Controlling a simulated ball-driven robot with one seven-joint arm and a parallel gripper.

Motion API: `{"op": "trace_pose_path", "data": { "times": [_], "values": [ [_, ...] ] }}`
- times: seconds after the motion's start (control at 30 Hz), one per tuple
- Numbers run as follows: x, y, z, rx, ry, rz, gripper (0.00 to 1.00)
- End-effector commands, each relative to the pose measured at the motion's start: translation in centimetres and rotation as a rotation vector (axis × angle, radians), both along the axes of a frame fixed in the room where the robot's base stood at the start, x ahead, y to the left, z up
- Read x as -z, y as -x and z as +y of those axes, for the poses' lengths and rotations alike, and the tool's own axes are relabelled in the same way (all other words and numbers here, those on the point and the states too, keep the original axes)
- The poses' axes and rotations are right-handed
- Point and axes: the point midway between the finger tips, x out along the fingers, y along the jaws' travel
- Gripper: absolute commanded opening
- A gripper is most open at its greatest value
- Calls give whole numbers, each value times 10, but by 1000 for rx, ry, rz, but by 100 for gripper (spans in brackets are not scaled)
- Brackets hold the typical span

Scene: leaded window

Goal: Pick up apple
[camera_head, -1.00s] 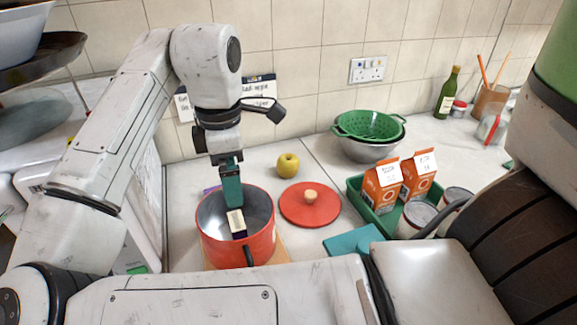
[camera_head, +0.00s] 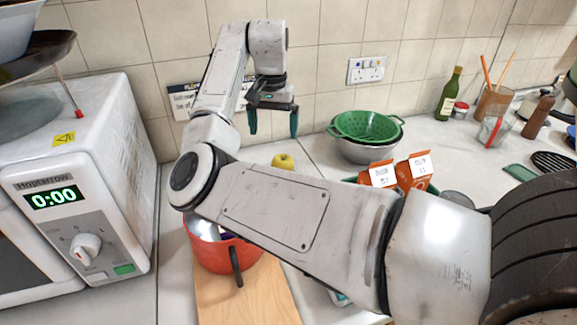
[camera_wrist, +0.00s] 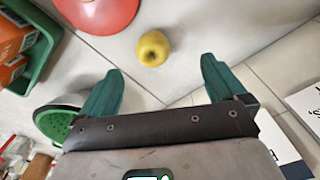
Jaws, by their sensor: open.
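A yellow apple (camera_head: 283,161) sits on the pale counter behind my arm, which hides its lower part in the head view. It shows whole in the wrist view (camera_wrist: 153,48), standing alone on the counter beyond my fingertips and roughly between their lines. My gripper (camera_head: 273,130) is open and empty, with its green fingers pointing down, above the counter near the tiled wall. In the wrist view its two fingers (camera_wrist: 162,80) are spread wide and do not touch the apple.
A red pot (camera_head: 212,252) stands on a wooden board (camera_head: 262,300). A red lid (camera_wrist: 97,12) lies near the apple. A green colander (camera_head: 366,126) rests in a metal bowl (camera_head: 366,152). Orange cartons (camera_head: 400,175) stand right, and a microwave (camera_head: 75,190) left.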

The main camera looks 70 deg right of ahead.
Motion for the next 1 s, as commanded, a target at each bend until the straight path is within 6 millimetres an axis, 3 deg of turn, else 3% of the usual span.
{"op": "trace_pose_path", "data": {
  "times": [0.1,0.27,0.6,0.87,1.0],
  "values": [
    [7,4,-15,163,-12,5,98],
    [12,6,-23,268,-21,7,98],
    [57,6,-23,280,-23,8,98],
    [76,6,-22,279,-23,7,98],
    [97,6,-20,278,-24,8,98]
  ]
}}
